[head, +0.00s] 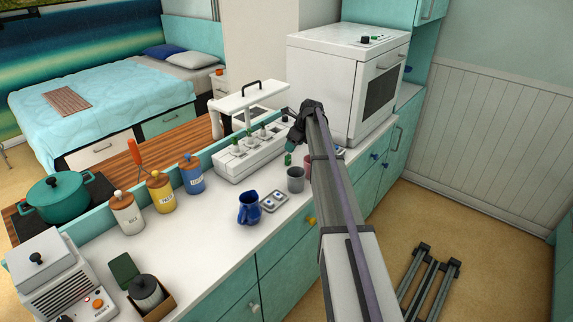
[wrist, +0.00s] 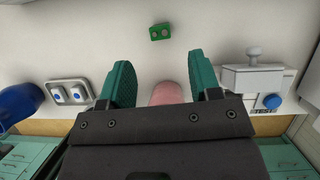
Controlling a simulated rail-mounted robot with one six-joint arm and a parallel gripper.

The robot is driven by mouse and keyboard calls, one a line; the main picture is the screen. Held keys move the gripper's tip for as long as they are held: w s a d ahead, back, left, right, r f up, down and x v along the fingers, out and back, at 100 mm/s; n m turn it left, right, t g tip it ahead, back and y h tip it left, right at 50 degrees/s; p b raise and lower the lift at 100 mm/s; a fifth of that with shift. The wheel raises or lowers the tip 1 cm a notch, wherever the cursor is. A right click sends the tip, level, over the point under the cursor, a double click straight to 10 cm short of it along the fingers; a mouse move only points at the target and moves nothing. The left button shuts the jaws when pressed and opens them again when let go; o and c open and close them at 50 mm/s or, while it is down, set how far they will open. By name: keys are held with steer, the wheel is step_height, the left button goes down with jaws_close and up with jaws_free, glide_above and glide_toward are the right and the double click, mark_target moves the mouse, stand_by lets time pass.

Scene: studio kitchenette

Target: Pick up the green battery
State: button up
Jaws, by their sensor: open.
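The green battery (wrist: 160,32) is a small green block with two dark round spots on its face. In the wrist view it is near the top middle, on the white counter, beyond my fingertips and roughly centred between them. In the head view a small green piece that looks like it (head: 288,159) shows just below my gripper (head: 293,141). In the wrist view my gripper (wrist: 160,62) has its two teal fingers spread wide, with nothing held between them. The height of the fingers above the counter is hard to tell.
A pink cup (wrist: 167,94) shows between my fingers, near the palm. A grey cup (head: 295,179), a blue mug (head: 249,208) and a two-button tray (wrist: 69,92) stand nearby. A white tester (wrist: 252,80) is at right. Counter around the battery is clear.

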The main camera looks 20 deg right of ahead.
mark_target(289, 156)
steer(key=b+x, duration=0.1)
steer(key=x, duration=0.2)
steer(key=shift+s+f, duration=0.1)
steer(key=shift+s, duration=0.05)
steer(key=shift+f+b, duration=0.3)
steer(key=shift+b, duration=0.2)
steer(key=shift+w+a+r, duration=0.1)
steer(key=shift+w, duration=0.15)
steer(key=b+x, duration=0.4)
steer(key=x, duration=0.1)
steer(key=shift+s+f+b, duration=0.1)
steer(key=shift+f+b, duration=0.15)
steer(key=shift+b, duration=0.15)
steer(key=shift+r, duration=0.2)
steer(key=c, duration=1)
step_height(289, 156, up, 10)
steer(key=p, duration=1)
steer(key=shift+r+p, duration=0.15)
steer(key=shift+p, duration=0.2)
